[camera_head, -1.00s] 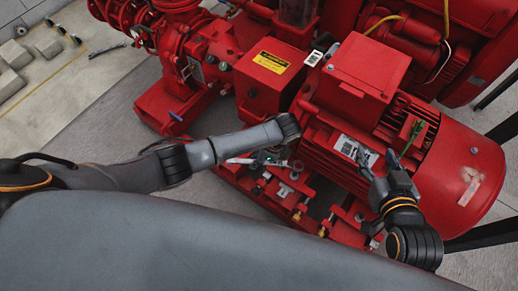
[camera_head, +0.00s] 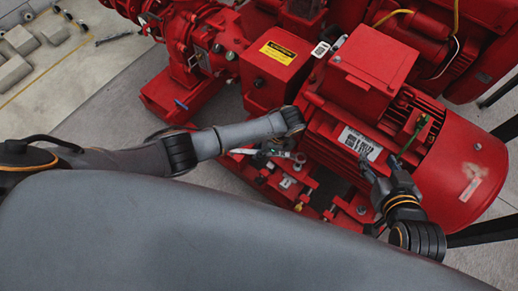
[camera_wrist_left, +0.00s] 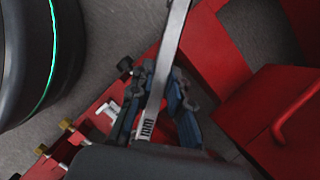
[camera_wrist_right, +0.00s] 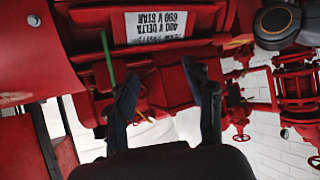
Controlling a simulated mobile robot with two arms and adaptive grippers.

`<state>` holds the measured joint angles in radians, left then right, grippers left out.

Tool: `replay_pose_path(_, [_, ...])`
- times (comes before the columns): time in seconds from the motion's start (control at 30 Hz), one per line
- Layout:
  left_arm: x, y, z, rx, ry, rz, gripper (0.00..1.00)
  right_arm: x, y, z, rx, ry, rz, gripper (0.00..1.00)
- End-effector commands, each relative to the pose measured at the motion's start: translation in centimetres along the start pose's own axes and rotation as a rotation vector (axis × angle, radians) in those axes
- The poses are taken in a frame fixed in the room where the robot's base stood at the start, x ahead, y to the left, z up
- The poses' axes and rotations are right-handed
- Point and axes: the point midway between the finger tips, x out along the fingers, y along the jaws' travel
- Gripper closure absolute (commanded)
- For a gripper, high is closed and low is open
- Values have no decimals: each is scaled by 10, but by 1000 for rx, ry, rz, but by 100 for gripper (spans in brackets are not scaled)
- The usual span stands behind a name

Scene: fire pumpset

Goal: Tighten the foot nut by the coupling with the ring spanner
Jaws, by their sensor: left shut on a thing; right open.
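My left gripper (camera_head: 275,148) is shut on the ring spanner (camera_head: 245,151), low over the red base frame beside the motor. In the left wrist view the pale steel spanner (camera_wrist_left: 167,58) runs between the two fingers (camera_wrist_left: 160,90). In the head view its ring end (camera_head: 300,158) shows just right of the gripper, over the motor's foot area. The foot nut by the coupling is not clearly visible; I cannot tell whether the ring is around it. My right gripper (camera_head: 382,168) is open and empty, close to the motor's side; its fingers also show in the right wrist view (camera_wrist_right: 165,88).
The red motor (camera_head: 365,110) with its label plate (camera_head: 360,143) stands right of the gripper. The red coupling guard (camera_head: 275,62) with a yellow label and the pump (camera_head: 200,45) lie to the left. Bolts and brass fittings line the base frame (camera_head: 300,207).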

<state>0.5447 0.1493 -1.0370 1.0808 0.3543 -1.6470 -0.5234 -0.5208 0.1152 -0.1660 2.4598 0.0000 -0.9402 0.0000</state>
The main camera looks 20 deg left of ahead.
Motion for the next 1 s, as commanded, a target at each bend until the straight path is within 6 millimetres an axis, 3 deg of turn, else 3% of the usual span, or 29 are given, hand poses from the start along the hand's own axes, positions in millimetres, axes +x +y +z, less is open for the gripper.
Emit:
replay_pose_path(0.5, [17,0,-7,0,0,0,100,3,-7,-51,0,268,-16,48])
replay_pose_path(1.0, [33,0,-14,0,0,0,100,-10,-14,-100,2,538,-33,48])
